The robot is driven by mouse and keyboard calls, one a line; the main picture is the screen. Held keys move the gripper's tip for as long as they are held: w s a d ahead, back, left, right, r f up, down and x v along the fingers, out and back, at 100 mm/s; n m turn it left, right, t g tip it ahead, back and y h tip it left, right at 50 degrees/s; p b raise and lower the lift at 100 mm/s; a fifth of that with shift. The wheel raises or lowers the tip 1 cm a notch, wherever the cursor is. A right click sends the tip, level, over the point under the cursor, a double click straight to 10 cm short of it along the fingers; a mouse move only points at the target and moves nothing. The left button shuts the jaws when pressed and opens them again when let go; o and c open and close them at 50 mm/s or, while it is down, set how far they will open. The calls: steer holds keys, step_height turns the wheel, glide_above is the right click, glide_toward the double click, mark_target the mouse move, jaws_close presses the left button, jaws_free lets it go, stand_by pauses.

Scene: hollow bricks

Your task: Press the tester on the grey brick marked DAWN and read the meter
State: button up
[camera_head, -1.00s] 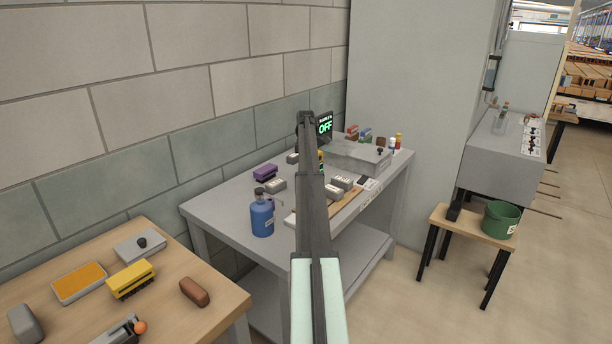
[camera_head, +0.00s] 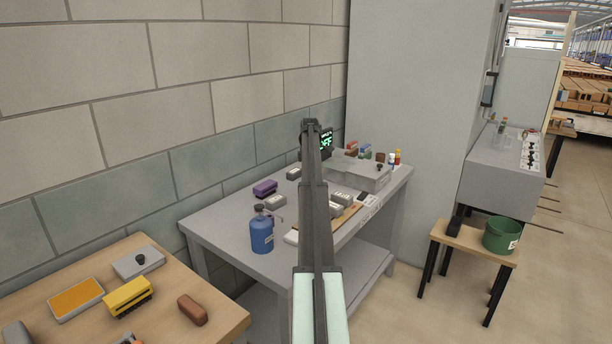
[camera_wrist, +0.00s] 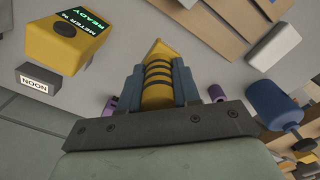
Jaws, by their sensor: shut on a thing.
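My gripper (camera_wrist: 157,88) is shut on a yellow tester (camera_wrist: 158,70) with dark bands and a pointed tip. In the head view my arm hides the gripper and the tester. The yellow meter (camera_wrist: 65,40) is at the upper left of the wrist view, its display reading READY. In the head view its screen (camera_head: 326,140) is partly covered by my arm and hard to read. A grey brick marked NOON (camera_wrist: 38,80) lies beside the meter. Several grey bricks (camera_head: 275,203) are on the grey table, their labels too small to read; I cannot tell which is DAWN.
A grey box (camera_head: 368,172) is at the back right. A wooden table (camera_head: 70,325) is at left, a green bucket (camera_head: 501,235) on a stool at right.

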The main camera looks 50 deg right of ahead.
steer(key=s+r, duration=0.2)
steer(key=s, duration=0.9)
steer(key=shift+d+f, duration=0.2)
steer(key=shift+f, duration=1.35)
steer(key=shift+d+f, duration=0.15)
steer(key=shift+f, duration=1.4)
steer(key=shift+f, duration=0.45)
steer(key=shift+r, duration=0.1)
step_height(320, 180, up, 7)
stand_by(0.7)
steer(key=shift+w+a, duration=0.1)
stand_by(0.8)
